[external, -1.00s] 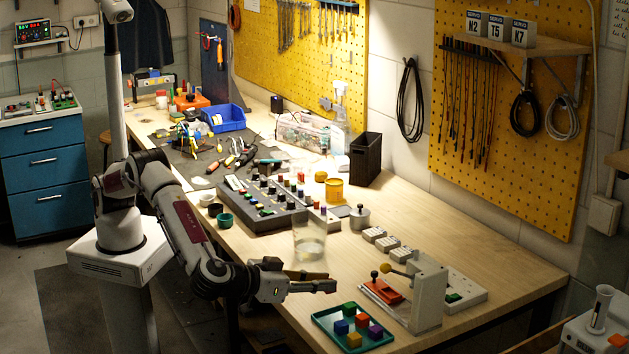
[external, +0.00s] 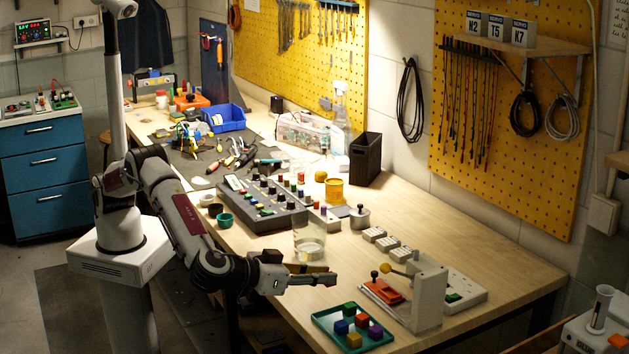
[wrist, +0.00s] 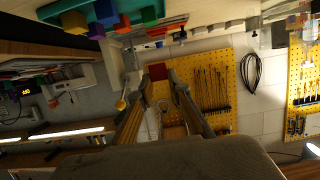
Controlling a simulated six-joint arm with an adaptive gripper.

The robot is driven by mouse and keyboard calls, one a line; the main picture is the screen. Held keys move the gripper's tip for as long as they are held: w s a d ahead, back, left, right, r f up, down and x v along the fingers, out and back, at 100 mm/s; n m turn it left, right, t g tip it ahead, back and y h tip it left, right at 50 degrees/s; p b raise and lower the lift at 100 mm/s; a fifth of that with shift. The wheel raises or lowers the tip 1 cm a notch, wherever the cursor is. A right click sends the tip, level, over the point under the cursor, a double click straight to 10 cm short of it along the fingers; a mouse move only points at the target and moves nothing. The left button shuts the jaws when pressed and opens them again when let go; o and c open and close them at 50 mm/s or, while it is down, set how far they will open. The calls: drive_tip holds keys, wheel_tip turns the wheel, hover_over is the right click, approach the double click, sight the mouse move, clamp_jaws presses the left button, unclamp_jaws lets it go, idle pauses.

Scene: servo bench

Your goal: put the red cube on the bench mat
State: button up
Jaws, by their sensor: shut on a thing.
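My gripper (external: 333,277) is in the air near the front edge of the bench, left of and above the teal tray. In the wrist view, its fingertips (wrist: 159,77) are closed around a dark red block, which I take as the red cube (wrist: 157,72).
The teal tray (external: 322,318) holds several coloured cubes. A white fixture (external: 430,295) with an orange part stands right of it. A clear beaker (external: 309,243), a grey control panel (external: 262,205) and small cups lie between my gripper and the mat.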

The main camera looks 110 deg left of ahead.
drive_tip(key=shift+w+d, duration=0.1)
drive_tip(key=d+r+m+t+h, duration=0.2)
drive_tip(key=d+m+t+h, duration=0.2)
drive_tip(key=d+m+h, duration=0.5)
drive_tip(key=s+d+r+m+h, duration=0.2)
drive_tip(key=s+d+h, duration=0.2)
drive_tip(key=s, duration=0.4)
drive_tip(key=s+a+r+m+g+h, duration=0.15)
drive_tip(key=s+m+h, duration=0.4)
drive_tip(key=s, duration=1.45)
drive_tip(key=s+a+r+g+h, duration=0.1)
drive_tip(key=s+a+r, duration=0.2)
drive_tip(key=s+r, duration=0.2)
drive_tip(key=shift+s+r+g, duration=0.35)
drive_tip(key=shift+s, duration=0.15)
